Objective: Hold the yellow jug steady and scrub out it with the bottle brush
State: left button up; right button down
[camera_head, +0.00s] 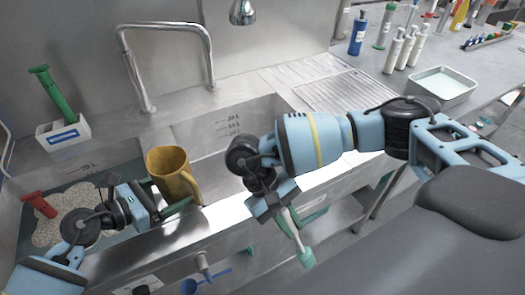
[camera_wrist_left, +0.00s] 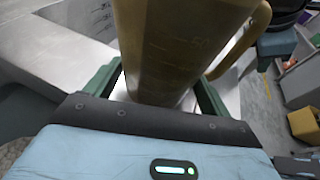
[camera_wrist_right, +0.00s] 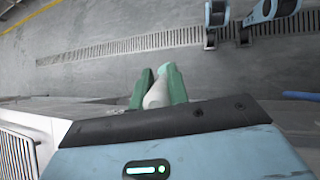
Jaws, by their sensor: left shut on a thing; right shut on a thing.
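The yellow jug (camera_head: 172,170) stands upright near the divider and front edge of the sink, its handle to the right. It also fills the top middle of the left wrist view (camera_wrist_left: 180,50). My left gripper (camera_head: 165,196) is shut on the jug's body, one green finger on each side. My right gripper (camera_head: 290,213) is shut on the pale handle of the bottle brush (camera_head: 295,235). The brush hangs tilted downward in front of the sink, apart from the jug, its green end lowest. In the right wrist view, the brush (camera_wrist_right: 157,93) sits between the green fingers.
A silver faucet (camera_head: 122,60) arches behind the sink. A white holder (camera_head: 63,133) with a green-handled tool stands at back left. A red-handled item (camera_head: 38,204) lies in the left basin. The right basin (camera_head: 235,125) looks empty. Bottles (camera_head: 393,52) and a tray (camera_head: 440,85) stand at back right.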

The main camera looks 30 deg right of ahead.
jog(key=s+a+r+m+y, duration=0.1)
jog(key=s+a+r+y, duration=0.1)
jog(key=a+r, duration=2.05)
jog(key=w+a+r+m+t+y, duration=0.25)
jog(key=w+r+m+y, duration=0.25)
jog(key=w+r+m, duration=0.25)
jog(key=w+d+r+m+t+y, duration=0.1)
jog(key=w+d+r+m+t, duration=0.4)
jog(key=w+r+m, duration=0.3)
jog(key=w+d+r, duration=0.1)
jog(key=w, duration=0.3)
jog(key=shift+w+r+m+y, duration=0.15)
jog(key=shift+r+m+y, duration=0.15)
jog(key=shift+m+y, duration=0.1)
jog(key=shift+f, duration=0.1)
notch_tip(320, 180, down, 16)
jog(key=shift+f, duration=0.65)
dwell(0.4)
jog(key=shift+d, duration=0.15)
